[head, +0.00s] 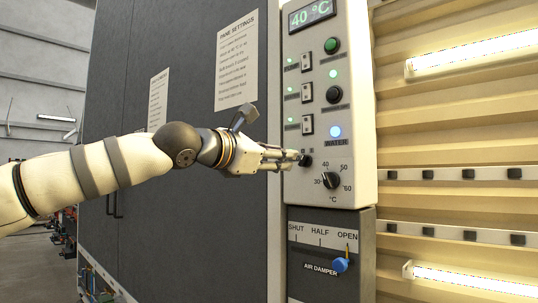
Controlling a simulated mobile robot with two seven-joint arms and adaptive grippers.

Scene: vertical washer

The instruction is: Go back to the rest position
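My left gripper (294,158) reaches in from the left, in front of the white control panel (358,110). Its fingertips are at a small dark knob (306,160) below the WATER label. I cannot tell whether they touch it or grip it, and the finger gap is too small to read. The display (312,13) reads 40 °C. A dark temperature dial (330,180), with marks from 30 to 60, is just right of and below the fingertips. A blue light (335,132) is lit above the WATER label. My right gripper is not in view.
Below the panel, a grey box (312,272) carries a blue air damper knob (340,265), its pointer near OPEN. Several rocker switches with green lights and two round buttons sit higher on the panel. A tall dark cabinet (200,220) stands behind my arm. Open floor shows at far left.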

